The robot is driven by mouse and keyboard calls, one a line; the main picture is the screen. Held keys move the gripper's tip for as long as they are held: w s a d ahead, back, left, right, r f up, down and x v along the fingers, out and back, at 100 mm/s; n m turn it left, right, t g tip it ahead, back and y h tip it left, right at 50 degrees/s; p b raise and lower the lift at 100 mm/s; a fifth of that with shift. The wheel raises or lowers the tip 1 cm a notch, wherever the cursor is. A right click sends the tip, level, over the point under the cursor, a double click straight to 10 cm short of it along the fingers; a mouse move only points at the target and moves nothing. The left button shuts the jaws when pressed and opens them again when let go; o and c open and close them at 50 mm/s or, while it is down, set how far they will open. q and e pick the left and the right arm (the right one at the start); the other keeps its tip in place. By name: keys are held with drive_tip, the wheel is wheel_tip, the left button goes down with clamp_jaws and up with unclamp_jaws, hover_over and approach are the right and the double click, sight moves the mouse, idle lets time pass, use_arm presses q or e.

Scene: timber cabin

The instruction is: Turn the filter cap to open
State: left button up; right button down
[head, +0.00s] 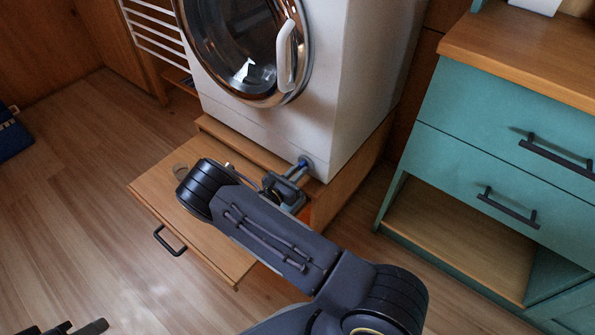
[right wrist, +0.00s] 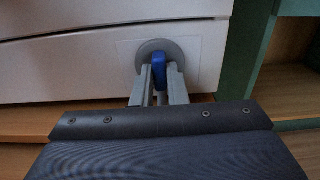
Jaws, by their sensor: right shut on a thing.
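The filter cap is a round grey disc with a raised blue grip bar (right wrist: 160,68), low on the front of the white washing machine (head: 270,130). In the right wrist view the blue bar stands nearly upright, leaning a little. My right gripper (head: 299,168) is shut on this bar, with one grey finger on each side, as the right wrist view (right wrist: 160,80) shows. In the head view the cap is mostly hidden behind the fingers, and only a bit of blue shows. Dark parts of my left gripper (head: 75,328) show at the bottom left edge, cut off by the frame.
The washer stands on a wooden plinth whose drawer (head: 150,190) is pulled out under my right arm. Its round door (head: 245,50) looks closed. A teal cabinet (head: 480,150) with dark handles stands at the right. A white rack (head: 155,30) is behind left.

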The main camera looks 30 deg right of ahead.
drive_tip(key=shift+a+f, duration=0.1)
drive_tip(key=c, duration=1.7)
unclamp_jaws()
drive_tip(key=p+v, duration=0.1)
drive_tip(key=v, duration=0.6)
drive_tip(key=shift+s+a+p, duration=0.15)
drive_tip(key=shift+a+p, duration=0.2)
